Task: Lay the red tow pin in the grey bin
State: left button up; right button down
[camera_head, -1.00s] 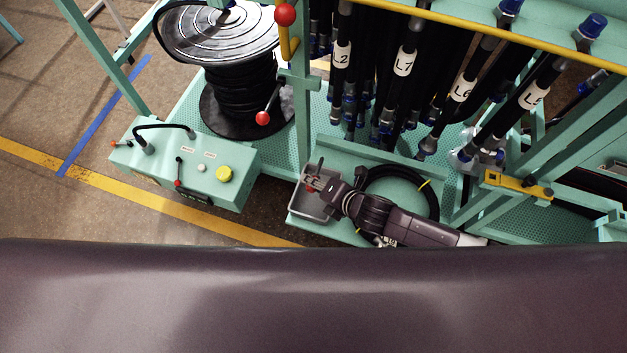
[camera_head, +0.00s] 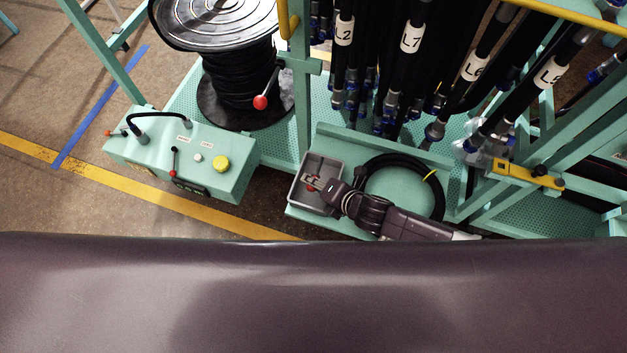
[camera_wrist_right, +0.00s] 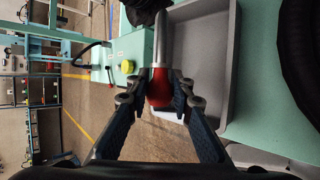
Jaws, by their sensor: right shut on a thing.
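The grey bin (camera_head: 330,166) stands on the green shelf below the hoses in the head view. It also shows in the right wrist view (camera_wrist_right: 226,65), its inside reaching to the right of the pin. My right gripper (camera_head: 311,183) is over the bin's left part in the head view. In the right wrist view the right gripper (camera_wrist_right: 160,84) is shut on the red tow pin (camera_wrist_right: 160,92), whose grey shank points away from the fingers. In the head view only a small red bit of the pin shows between the fingers. My left gripper is not in view.
A coiled black hose (camera_head: 437,200) lies on the shelf right of the bin. A green control box (camera_head: 190,155) with a yellow button stands to the left. A hose reel (camera_head: 235,85) and hanging labelled hoses (camera_head: 405,75) are behind. A yellow level (camera_head: 527,175) is at right.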

jog(key=shift+f+b, duration=1.5)
jog(key=shift+f, duration=0.9)
jog(key=c, duration=1.6)
grip_release()
jog(key=shift+f, duration=0.1)
jog(key=shift+s+d+f, duration=0.15)
jog(key=shift+d, duration=0.05)
jog(key=shift+s, duration=0.1)
jog(key=v, duration=1.2)
jog(key=shift+a+r, duration=0.35)
